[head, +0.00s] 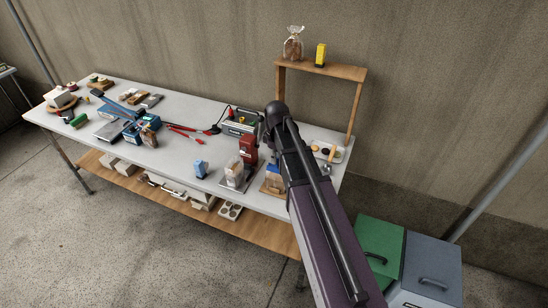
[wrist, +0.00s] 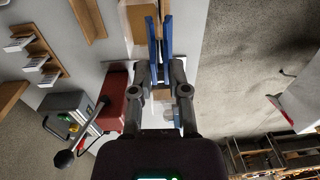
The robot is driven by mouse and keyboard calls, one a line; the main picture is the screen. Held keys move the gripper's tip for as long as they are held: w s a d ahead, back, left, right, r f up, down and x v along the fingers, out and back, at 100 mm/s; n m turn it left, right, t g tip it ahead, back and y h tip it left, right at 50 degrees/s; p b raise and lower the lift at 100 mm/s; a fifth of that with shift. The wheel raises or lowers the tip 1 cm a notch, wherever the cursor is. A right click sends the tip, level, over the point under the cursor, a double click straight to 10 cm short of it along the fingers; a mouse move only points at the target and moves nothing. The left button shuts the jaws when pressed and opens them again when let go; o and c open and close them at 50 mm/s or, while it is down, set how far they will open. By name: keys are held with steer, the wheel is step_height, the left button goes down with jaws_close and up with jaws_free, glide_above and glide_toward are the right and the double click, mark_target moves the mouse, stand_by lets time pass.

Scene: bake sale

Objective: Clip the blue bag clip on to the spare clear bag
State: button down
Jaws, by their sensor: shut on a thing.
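In the wrist view my gripper (wrist: 165,78) is shut on the blue bag clip (wrist: 153,42), whose two long blue arms point away from the fingers in a narrow V. In the head view my own arm hides most of the gripper. A clear bag with brown contents (head: 235,173) stands on a pale plate near the table's front edge. Right of it, something blue and brown (head: 272,180) sits on a wooden board beside my arm; I cannot tell whether the blue part is the clip. Which bag is the spare one is unclear.
A red appliance (head: 248,148) stands close to the left of my arm. A small blue object (head: 200,168) is near the front edge. A wooden shelf (head: 322,68) holds a tied bag (head: 293,45) and a yellow item (head: 320,54).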

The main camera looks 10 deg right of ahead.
steer(key=shift+f+b, duration=1.4)
stand_by(1.4)
stand_by(0.6)
steer(key=c, duration=1)
jaws_free()
steer(key=shift+c, duration=0.2)
steer(key=shift+o, duration=0.2)
steer(key=o, duration=0.4)
stand_by(0.6)
steer(key=o, duration=0.5)
steer(key=shift+o, duration=0.2)
steer(key=shift+r, duration=0.15)
